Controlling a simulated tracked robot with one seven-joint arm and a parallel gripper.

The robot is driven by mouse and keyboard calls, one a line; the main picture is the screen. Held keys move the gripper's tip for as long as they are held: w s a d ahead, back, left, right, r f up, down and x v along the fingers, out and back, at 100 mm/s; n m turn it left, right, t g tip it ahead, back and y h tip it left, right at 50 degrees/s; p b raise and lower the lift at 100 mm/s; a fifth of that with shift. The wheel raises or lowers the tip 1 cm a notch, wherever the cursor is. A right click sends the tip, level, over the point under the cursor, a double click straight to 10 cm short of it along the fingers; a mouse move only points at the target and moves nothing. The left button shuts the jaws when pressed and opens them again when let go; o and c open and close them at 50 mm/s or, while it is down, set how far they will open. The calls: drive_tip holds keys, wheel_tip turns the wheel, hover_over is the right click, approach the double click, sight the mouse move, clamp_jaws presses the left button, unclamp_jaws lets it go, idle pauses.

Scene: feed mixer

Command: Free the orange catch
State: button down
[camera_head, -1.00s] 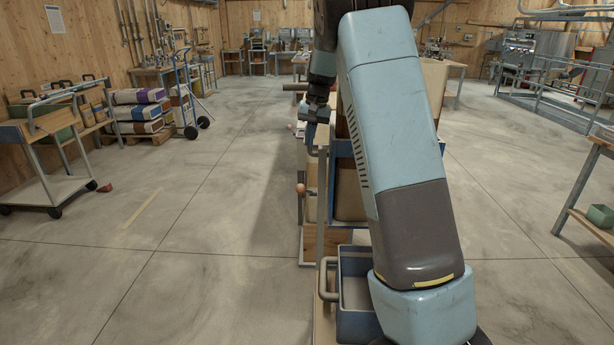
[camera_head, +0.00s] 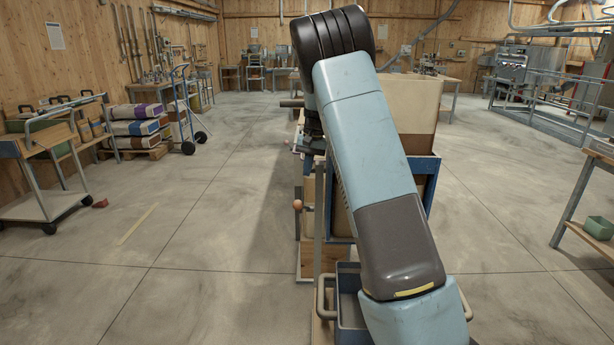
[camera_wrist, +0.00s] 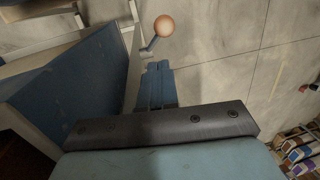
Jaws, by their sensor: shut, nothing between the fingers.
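The orange catch is a round orange knob (camera_head: 297,204) on a short bent lever, at the left side of a blue-framed bin stand. In the wrist view the knob (camera_wrist: 164,26) is near the top centre, and its grey lever runs down to the left. My gripper's blue-grey fingers (camera_wrist: 157,66) are together and empty, pointing at the lever. The tips appear just short of the lever in the picture; I cannot tell whether they touch it. In the head view my arm hides most of the gripper.
The blue-framed stand (camera_head: 430,185) holds a large tan bin (camera_head: 412,105). A blue panel (camera_wrist: 75,75) lies close left of my fingers in the wrist view. A blue tray (camera_head: 350,310) is at the front. Open floor (camera_head: 200,220) lies left of the stand.

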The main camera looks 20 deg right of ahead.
hover_over(303, 207)
drive_tip(key=f, duration=0.5)
drive_tip(key=w+f, duration=0.1)
drive_tip(key=f, duration=0.2)
drive_tip(key=shift+d+f, duration=0.2)
